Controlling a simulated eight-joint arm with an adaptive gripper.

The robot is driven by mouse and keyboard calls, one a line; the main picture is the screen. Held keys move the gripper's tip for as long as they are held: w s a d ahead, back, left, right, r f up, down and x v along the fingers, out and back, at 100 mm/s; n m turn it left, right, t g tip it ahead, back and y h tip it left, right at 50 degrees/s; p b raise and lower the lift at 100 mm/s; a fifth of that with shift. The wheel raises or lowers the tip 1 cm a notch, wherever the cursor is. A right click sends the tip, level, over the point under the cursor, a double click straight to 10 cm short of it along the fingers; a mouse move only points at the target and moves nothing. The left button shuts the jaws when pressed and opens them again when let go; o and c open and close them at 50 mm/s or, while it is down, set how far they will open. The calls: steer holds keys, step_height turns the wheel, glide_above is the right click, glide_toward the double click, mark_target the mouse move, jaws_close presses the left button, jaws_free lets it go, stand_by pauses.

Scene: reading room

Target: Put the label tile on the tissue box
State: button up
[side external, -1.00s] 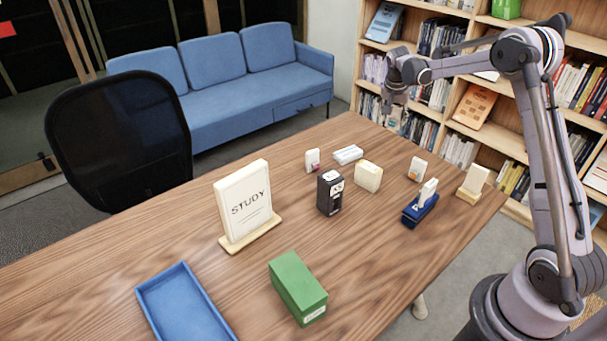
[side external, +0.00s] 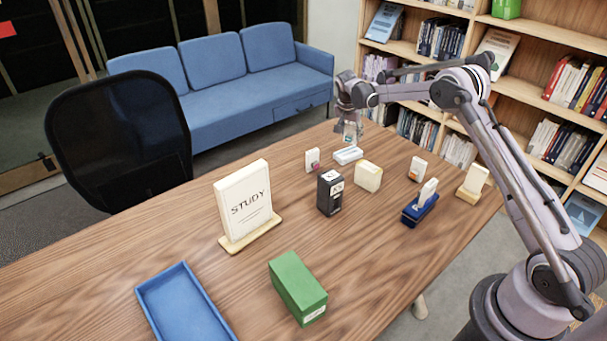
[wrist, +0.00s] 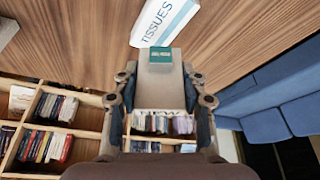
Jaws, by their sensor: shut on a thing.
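My gripper (side external: 350,122) is shut on the label tile (side external: 350,138), a small pale plate with a teal patch. In the wrist view the label tile (wrist: 159,72) sits between the two fingers of my gripper (wrist: 160,92), its teal patch pointing away from the palm. The tissue box (side external: 348,155) is low and white and lies on the table just below the held tile. In the wrist view the tissue box (wrist: 165,20) shows blue "TISSUES" lettering beyond the tile's end and is cut off by the top edge. I cannot tell the exact gap between them.
Close around the tissue box stand a small white item (side external: 312,160), a black box (side external: 330,193) and a cream block (side external: 368,177). A blue stamp-like item (side external: 420,208) is farther right. A STUDY sign (side external: 246,202), green box (side external: 298,287) and blue tray (side external: 180,305) are nearer the front.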

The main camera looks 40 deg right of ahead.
mark_target(350, 135)
steer(key=shift+f, duration=1.6)
steer(key=shift+f, duration=0.1)
steer(key=o, duration=1.1)
steer(key=shift+o, duration=0.2)
